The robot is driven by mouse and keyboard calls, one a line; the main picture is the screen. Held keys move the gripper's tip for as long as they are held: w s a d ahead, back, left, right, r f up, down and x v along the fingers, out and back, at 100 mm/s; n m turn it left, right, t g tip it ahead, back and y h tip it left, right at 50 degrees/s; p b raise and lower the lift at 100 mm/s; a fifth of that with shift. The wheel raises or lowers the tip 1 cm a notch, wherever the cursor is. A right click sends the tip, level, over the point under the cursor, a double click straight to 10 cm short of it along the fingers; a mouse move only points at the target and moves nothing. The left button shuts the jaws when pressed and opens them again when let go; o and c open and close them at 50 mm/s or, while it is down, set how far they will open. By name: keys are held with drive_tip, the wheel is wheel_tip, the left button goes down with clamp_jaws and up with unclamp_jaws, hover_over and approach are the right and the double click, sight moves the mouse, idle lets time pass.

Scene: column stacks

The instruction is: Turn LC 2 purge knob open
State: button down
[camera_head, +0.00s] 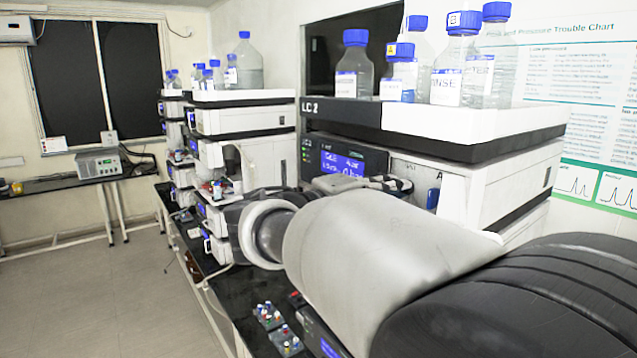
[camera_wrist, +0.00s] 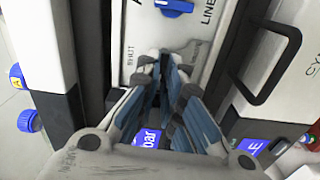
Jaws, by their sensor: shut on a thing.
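The LC 2 column stack (camera_head: 345,108) stands at the right in the head view, with a lit blue display (camera_head: 342,163) on its pump front. My gripper (camera_wrist: 168,62) is at the pale front panel (camera_wrist: 190,35), shut on the purge knob. The knob itself is hidden between the fingertips, so I cannot tell how far it is turned. Printed lettering reading "SHUT" shows just left of the fingertips in the wrist view. A blue knob (camera_wrist: 175,7) sits apart from the fingers at the top edge, near the letters "A" and "LINE"; it also shows in the head view (camera_head: 432,198).
Blue-capped bottles (camera_head: 354,70) stand on top of the stack. A black handle (camera_wrist: 270,65) sticks out right of the panel in the wrist view. Another stack (camera_head: 243,120) stands farther left. Small vial racks (camera_head: 285,340) lie on the bench front. The floor at left is clear.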

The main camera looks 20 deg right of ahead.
drive_tip(key=shift+n, duration=0.4)
drive_tip(key=c, duration=1.7)
unclamp_jaws()
drive_tip(key=shift+a, duration=0.1)
drive_tip(key=v, duration=1.1)
drive_tip(key=shift+s+a, duration=0.15)
drive_tip(key=shift+a, duration=0.25)
